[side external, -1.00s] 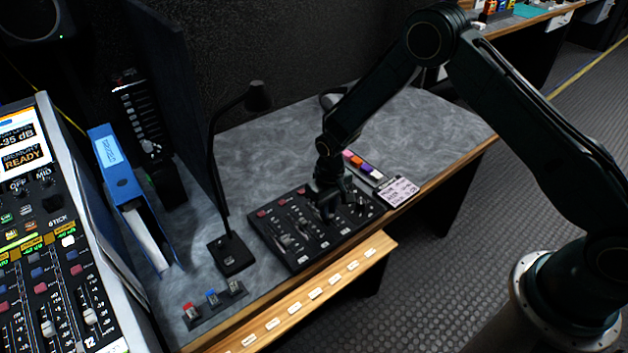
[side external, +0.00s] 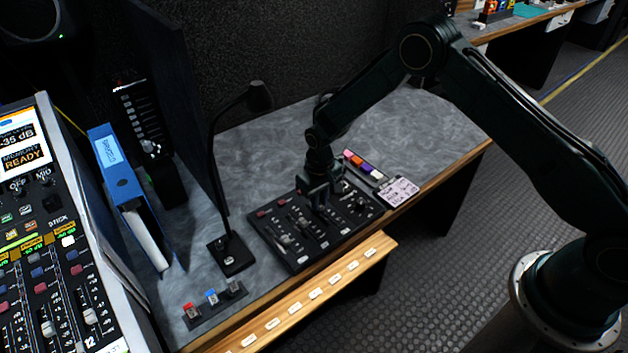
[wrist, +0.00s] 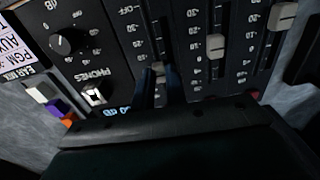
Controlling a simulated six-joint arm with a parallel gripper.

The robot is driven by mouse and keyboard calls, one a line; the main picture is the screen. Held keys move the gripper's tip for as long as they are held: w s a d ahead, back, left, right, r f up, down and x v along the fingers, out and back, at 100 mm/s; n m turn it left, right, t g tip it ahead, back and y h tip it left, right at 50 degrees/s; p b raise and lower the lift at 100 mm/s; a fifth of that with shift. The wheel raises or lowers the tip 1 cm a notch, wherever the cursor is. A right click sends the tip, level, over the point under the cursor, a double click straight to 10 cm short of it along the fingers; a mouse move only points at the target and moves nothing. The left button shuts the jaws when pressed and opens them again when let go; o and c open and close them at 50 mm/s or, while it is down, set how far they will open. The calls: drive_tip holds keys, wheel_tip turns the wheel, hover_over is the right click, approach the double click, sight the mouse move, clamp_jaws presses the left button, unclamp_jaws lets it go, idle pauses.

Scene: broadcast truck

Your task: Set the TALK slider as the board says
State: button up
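The black control panel (side external: 295,262) lies on the grey desk, with several sliders in labelled tracks. My gripper (side external: 322,207) points down over its middle and hides part of it. In the wrist view my gripper's two dark fingers (wrist: 162,88) reach down at a slider track and flank a pale slider knob (wrist: 158,69). Whether they press on it I cannot tell. Two more pale knobs, one in the adjacent track (wrist: 215,46) and one further right (wrist: 282,16), stand clear. No TALK label is readable. A printed card (side external: 398,190) lies right of the panel; its text is only partly legible.
A gooseneck lamp or microphone (side external: 230,255) stands just left of the panel. Colored blocks (side external: 362,165) lie behind the panel, near the card. A small row of red, blue and grey switches (side external: 212,300) sits front left.

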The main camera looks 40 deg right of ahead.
drive_tip(key=o, duration=0.4)
drive_tip(key=shift+r, duration=0.1)
wheel_tip(320, 180, up, 14)
drive_tip(key=shift+f, duration=0.15)
idle(0.6)
